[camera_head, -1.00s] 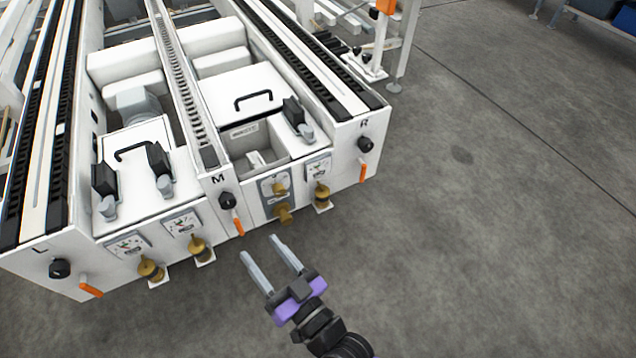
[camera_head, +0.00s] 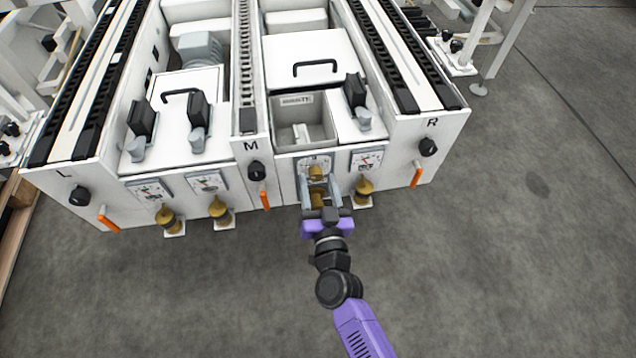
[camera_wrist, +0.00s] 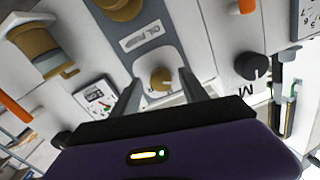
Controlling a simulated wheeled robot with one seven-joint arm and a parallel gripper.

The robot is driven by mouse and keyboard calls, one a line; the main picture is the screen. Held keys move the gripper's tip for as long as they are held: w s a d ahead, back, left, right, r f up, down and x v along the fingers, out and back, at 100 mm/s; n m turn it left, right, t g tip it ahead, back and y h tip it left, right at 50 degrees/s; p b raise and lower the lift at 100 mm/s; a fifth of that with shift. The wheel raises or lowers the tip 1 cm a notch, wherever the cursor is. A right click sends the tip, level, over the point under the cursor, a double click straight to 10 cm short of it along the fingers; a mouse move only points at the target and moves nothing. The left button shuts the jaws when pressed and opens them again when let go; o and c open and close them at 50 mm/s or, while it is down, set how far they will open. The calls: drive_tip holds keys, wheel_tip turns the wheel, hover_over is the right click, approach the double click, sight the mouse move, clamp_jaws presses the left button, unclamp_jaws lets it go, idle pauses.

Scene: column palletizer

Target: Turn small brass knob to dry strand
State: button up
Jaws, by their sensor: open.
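The small brass knob (camera_head: 316,172) sits on a pale dial plate at the top of a grey panel, between the M and R posts. In the upside-down wrist view the small knob (camera_wrist: 162,80) shows between my finger ends. A larger brass knob (camera_head: 318,198) is just below it on the same panel, and shows at the top edge of the wrist view (camera_wrist: 120,6). My gripper (camera_head: 319,184) is open, one finger on each side of the small knob in the picture. I cannot tell whether the fingers touch it or how deep they reach.
A brass regulator (camera_head: 364,188) with a gauge (camera_head: 367,159) is close on the right. Two more brass regulators stand left of the M post. A black knob (camera_head: 256,172) and orange lever (camera_head: 264,196) are on that post. The grey floor in front is clear.

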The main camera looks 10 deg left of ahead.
drive_tip(key=shift+w+a, duration=0.2)
drive_tip(key=shift+w, duration=0.3)
clamp_jaws()
drive_tip(key=shift+m, duration=0.3)
drive_tip(key=m, duration=1.1)
drive_tip(key=shift+s, duration=0.1)
drive_tip(key=shift+a, duration=0.1)
